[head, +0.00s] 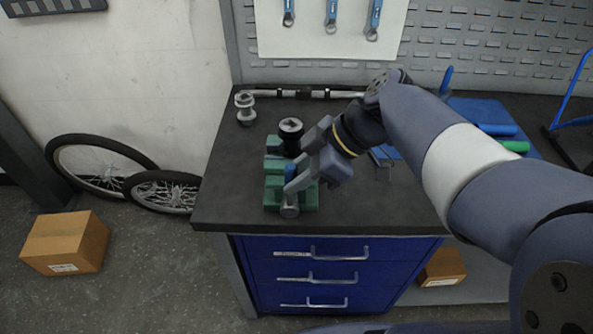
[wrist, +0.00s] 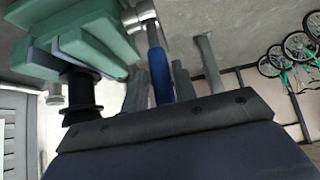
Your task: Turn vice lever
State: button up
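A green vice (head: 274,190) sits at the front left of the dark workbench. It also shows upside down at the upper left of the wrist view (wrist: 95,40). Its lever has a blue grip (head: 290,171) and a silver hub (head: 289,211) at the vice's front. In the wrist view the blue grip (wrist: 160,75) runs between my grey fingers, from the silver hub (wrist: 141,20) toward my palm. My gripper (head: 297,164) is over the vice with its fingers spread apart around the lever. Whether either finger touches the grip I cannot tell.
A black cylindrical part (head: 291,135) stands just behind the vice, close to my gripper. A grey spool-like part (head: 245,107) stands at the bench's back left. Blue items (head: 480,112) lie at the right. The bench (head: 228,185) is clear left of the vice.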

jog(key=shift+o, duration=1.4)
jog(key=v, duration=1)
jog(key=shift+d+r, duration=0.3)
